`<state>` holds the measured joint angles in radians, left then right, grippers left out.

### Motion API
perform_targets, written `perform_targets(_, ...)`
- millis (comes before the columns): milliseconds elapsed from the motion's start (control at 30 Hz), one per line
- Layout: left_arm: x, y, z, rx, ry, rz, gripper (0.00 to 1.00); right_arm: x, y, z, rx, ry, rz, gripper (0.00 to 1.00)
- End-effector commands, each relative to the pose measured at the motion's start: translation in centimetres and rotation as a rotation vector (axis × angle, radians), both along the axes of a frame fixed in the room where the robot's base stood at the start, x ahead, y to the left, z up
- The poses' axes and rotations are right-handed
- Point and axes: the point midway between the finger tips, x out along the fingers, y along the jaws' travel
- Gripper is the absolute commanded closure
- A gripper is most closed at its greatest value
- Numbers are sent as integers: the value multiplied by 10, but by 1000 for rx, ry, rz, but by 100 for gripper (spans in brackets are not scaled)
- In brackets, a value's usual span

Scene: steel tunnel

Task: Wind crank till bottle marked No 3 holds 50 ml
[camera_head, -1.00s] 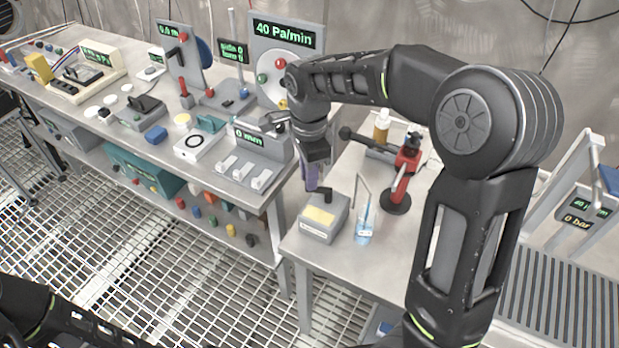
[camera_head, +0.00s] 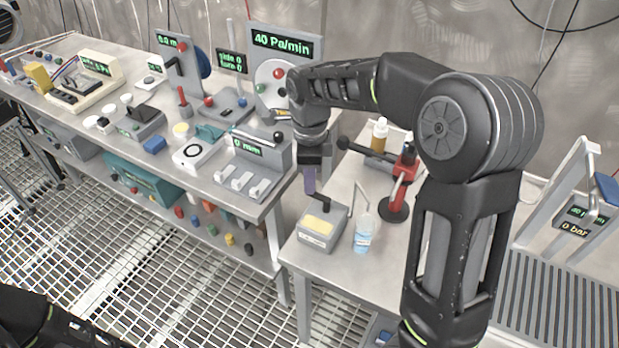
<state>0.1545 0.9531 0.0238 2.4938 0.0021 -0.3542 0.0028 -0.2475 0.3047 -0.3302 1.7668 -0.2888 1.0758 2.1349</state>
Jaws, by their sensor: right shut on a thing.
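The fingertips are partly hidden. A clear bottle (camera_head: 363,236) with blue liquid low in it and a small white label stands just right of the box. A thin bent tube (camera_head: 359,196) comes down into the bottle from above. The label's number and the exact level are too small to read. Part of my left arm shows at lower left, but its gripper is out of view.
A red stand on a dark round base (camera_head: 393,209) and an amber-liquid bottle (camera_head: 379,135) stand behind the bottle. Left of the box is a bench (camera_head: 213,200) with switches and displays. A grated rack (camera_head: 560,300) is at the right.

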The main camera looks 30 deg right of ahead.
Motion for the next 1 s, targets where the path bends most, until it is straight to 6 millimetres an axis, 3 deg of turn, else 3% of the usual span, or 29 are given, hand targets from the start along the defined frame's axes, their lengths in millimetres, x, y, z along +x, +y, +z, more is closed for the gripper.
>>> perform_targets(67,0,0,0,0,0,0,100,1,0,1,-1,-4,1,100)
perform_targets(100,0,0,0,0,0,0,100,1,0,1,-1,-4,1,81)
perform_targets(367,0,0,0,0,0,0,100,0,0,1,0,-2,2,60)
perform_targets(733,0,0,-1,0,0,0,100,1,0,6,-1,-3,2,60)
perform_targets(1000,1,0,-4,-1,-1,-1,100,1,0,45,1,-5,2,60)
